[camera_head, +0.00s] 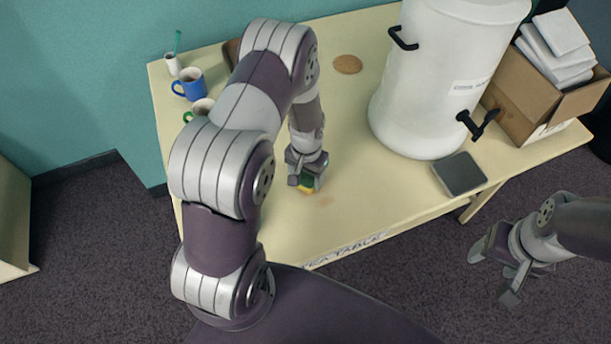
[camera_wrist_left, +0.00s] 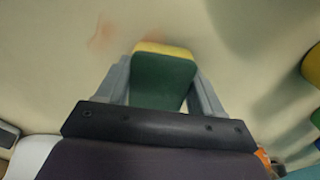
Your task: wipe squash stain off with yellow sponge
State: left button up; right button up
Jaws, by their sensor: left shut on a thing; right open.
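The sponge (camera_head: 307,183), yellow with a dark green side, is between the fingers of my left gripper (camera_head: 307,176), low over the table near its front edge. It also shows in the left wrist view (camera_wrist_left: 163,78), held between both grey fingers. A faint orange-brown stain (camera_head: 324,201) lies on the table just right of the sponge. In the left wrist view a faint smear (camera_wrist_left: 102,36) shows left of the sponge, and more orange shows at the sponge's far edge. My right gripper (camera_head: 507,265) is open and empty, over the floor right of the table.
The cream table (camera_head: 350,120) carries a large white urn (camera_head: 430,90) with a black tap, a dark drip tray (camera_head: 459,174), a cork coaster (camera_head: 347,64) and a box of napkins (camera_head: 530,100). Mugs, one blue (camera_head: 189,83), stand at the left. The front middle is clear.

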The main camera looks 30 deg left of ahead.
aim_at(307, 177)
pick_arm(q)
jog(key=r, duration=0.1)
jog(key=r+p, duration=0.1)
jog(key=r, duration=0.1)
jog(key=shift+s+d+r+p, duration=0.25)
jog(key=shift+p, duration=0.15)
jog(key=shift+r, duration=0.35)
jog(key=shift+w+a+r+p, duration=0.15)
jog(key=shift+w+r+p, duration=0.05)
jog(key=shift+r+p, duration=0.85)
jog(key=shift+r, duration=0.15)
jog(key=shift+s+r, duration=0.1)
jog(key=shift+s, duration=0.1)
pick_arm(e)
jog(key=r, duration=0.1)
jog(key=s+r, duration=0.1)
jog(key=r, duration=0.3)
jog(key=shift+s+d, duration=0.1)
jog(key=shift+s, duration=0.25)
pick_arm(q)
jog(key=shift+w, duration=0.15)
pick_arm(e)
jog(key=shift+w, duration=0.15)
